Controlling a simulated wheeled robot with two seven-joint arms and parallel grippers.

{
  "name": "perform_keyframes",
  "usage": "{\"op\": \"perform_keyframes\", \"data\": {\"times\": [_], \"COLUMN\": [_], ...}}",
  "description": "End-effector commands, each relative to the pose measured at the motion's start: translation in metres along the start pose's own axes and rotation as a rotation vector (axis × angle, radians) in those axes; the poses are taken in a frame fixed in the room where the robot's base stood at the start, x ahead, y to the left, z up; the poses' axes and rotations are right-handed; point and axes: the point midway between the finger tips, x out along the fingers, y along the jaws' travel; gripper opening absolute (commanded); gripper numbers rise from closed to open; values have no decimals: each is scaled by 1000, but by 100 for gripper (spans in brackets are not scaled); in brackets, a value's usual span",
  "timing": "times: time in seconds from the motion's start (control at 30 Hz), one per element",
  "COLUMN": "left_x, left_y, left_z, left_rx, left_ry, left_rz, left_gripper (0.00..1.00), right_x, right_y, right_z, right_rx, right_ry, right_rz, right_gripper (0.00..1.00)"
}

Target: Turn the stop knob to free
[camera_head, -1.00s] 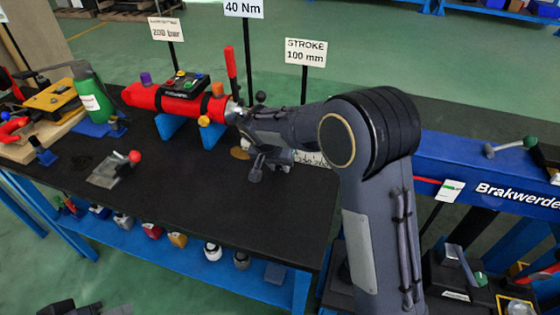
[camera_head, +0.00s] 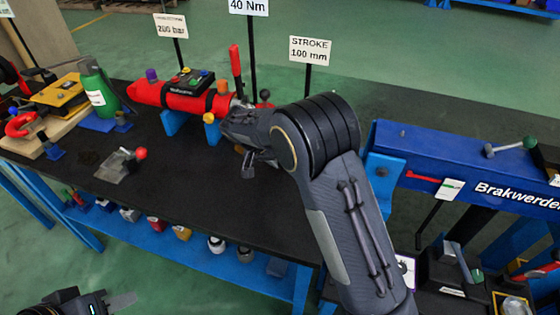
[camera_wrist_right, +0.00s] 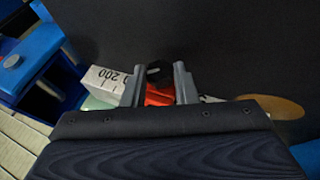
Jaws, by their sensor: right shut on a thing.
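A red cylinder (camera_head: 185,95) lies across blue supports on the black table, with a red upright lever (camera_head: 235,68) near its right end. I cannot read any marking on the knob. My left gripper (camera_head: 112,301) is partly in view at the bottom left, away from the table; its jaw opening is unclear.
A colour-buttoned box (camera_head: 188,82) sits on the cylinder. A green bottle (camera_head: 97,88) stands at left, and a red-knobbed lever plate (camera_head: 122,165) lies in front. A blue beam (camera_head: 455,160) is at right. The wrist view shows a white block marked 200 (camera_wrist_right: 105,82).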

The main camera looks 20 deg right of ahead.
Motion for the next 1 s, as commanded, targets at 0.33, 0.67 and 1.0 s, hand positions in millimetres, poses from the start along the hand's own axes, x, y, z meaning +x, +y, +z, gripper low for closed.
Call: {"op": "perform_keyframes", "data": {"times": [0.33, 0.67, 1.0], "left_x": [0, 0, 1], "left_y": [0, 0, 0], "left_z": [0, 0, 0], "left_rx": [0, 0, 0], "left_ry": [0, 0, 0], "left_rz": [0, 0, 0], "left_gripper": [36, 36, 36], "right_x": [0, -19, -71], "right_y": [0, -1, -1], "right_z": [0, 0, 0], "right_rx": [-1, 0, 0], "right_ry": [0, 2, 1], "right_rz": [-1, -4, -3], "right_gripper": [48, 48, 48]}}
